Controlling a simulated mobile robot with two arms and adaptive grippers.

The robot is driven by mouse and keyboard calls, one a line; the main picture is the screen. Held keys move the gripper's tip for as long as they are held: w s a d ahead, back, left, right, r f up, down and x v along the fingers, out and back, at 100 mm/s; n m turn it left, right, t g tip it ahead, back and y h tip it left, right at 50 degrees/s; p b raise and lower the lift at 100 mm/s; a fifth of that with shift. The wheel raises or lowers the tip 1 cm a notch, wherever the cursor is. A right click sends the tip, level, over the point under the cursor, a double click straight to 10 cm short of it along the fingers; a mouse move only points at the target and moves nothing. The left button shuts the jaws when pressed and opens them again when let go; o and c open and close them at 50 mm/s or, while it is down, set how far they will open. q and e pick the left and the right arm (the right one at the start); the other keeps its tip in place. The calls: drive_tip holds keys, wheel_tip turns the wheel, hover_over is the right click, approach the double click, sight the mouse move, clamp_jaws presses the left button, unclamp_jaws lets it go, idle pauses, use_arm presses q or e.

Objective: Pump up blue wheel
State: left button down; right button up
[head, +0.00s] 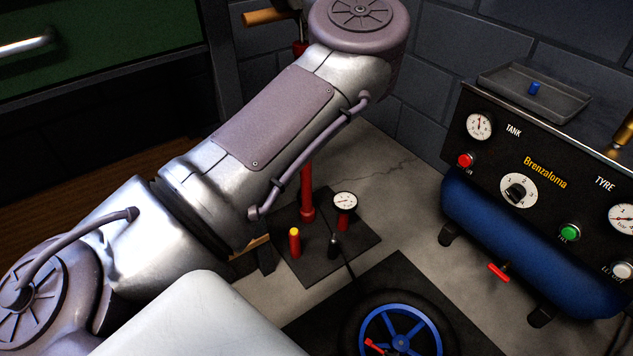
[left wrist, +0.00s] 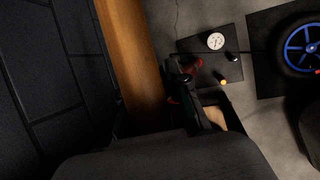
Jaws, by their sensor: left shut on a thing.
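The blue wheel (head: 366,325) with its black tyre lies on a dark mat, cut off by the bottom edge; it also shows in the left wrist view (left wrist: 288,48). A small red part (head: 375,346) is on it. The red floor pump (head: 308,185) stands behind it with a gauge (head: 345,201). A thin dark hose runs from near the pump base toward the wheel; its end is unclear. The pump's wooden handle (head: 268,17) shows close up in the left wrist view (left wrist: 130,50). My left gripper (left wrist: 163,110) is shut on this handle. My right gripper is not in view.
A compressor with a blue tank (head: 500,225) and dial panel stands at the right. A tray (head: 535,95) sits on it. A yellow-topped red post (head: 295,242) stands on the pump's plate. A green cabinet (head: 90,40) is upper left.

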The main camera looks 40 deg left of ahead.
use_arm(q)
drive_tip(key=shift+s+d+f+g, duration=0.1)
drive_tip(key=shift+s+f+g, duration=0.1)
drive_tip(key=shift+f, duration=0.3)
drive_tip(key=shift+s+f+g, duration=0.1)
drive_tip(key=shift+s+f, duration=0.05)
drive_tip(key=shift+f, duration=0.3)
drive_tip(key=c, duration=0.9)
unclamp_jaws()
drive_tip(key=shift+s+r, duration=0.1)
drive_tip(key=shift+c, duration=0.2)
drive_tip(key=a+v, duration=0.1)
drive_tip(key=v, duration=1.2)
drive_tip(key=shift+w+d, duration=0.25)
drive_tip(key=shift+d, duration=0.15)
